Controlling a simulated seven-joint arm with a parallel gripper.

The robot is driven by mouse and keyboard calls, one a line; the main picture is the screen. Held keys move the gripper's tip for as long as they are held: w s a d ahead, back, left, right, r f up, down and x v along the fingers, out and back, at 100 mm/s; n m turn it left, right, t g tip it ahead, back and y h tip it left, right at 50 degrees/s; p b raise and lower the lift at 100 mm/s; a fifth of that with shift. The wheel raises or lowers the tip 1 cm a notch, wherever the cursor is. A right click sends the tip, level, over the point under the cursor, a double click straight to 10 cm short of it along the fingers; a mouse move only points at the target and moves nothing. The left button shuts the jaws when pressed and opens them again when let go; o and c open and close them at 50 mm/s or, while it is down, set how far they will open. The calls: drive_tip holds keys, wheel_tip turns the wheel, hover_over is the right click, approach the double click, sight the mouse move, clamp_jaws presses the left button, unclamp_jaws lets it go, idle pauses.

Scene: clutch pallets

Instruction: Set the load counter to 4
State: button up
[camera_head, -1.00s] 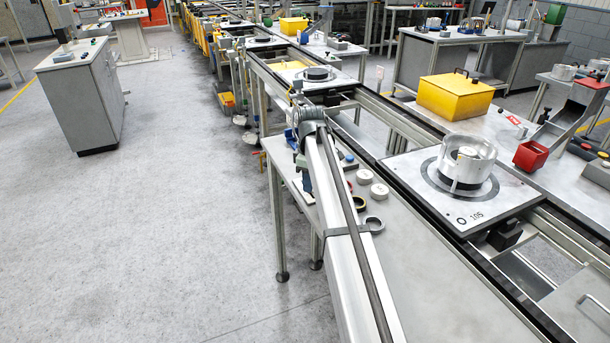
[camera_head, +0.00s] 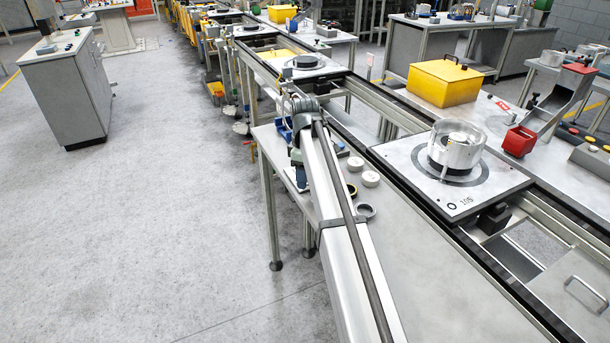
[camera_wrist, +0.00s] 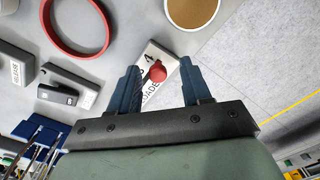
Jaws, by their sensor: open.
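The load counter (camera_wrist: 151,88) shows in the wrist view as a pale plate with dark lettering, partly hidden by a finger. The numeral 4 is readable near its upper end. A red ball knob (camera_wrist: 158,72) sits over the plate. My gripper (camera_wrist: 159,66) is open, with one blue finger on each side of the knob and visible gaps between. I cannot tell which numeral the knob stands at. In the head view my gripper (camera_head: 300,182) is over the near bench's left edge, and my arm hides the counter.
In the wrist view a red ring (camera_wrist: 75,28), a round cup-like part (camera_wrist: 193,10), a black switch (camera_wrist: 58,94) and a release label (camera_wrist: 16,72) lie around. The bench (camera_head: 400,255) has white pucks (camera_head: 370,179). A pallet (camera_head: 400,155) carries a metal housing (camera_head: 455,148).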

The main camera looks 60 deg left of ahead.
wheel_tip(320, 180, up, 14)
idle(0.6)
drive_tip(key=shift+f, duration=0.15)
idle(0.3)
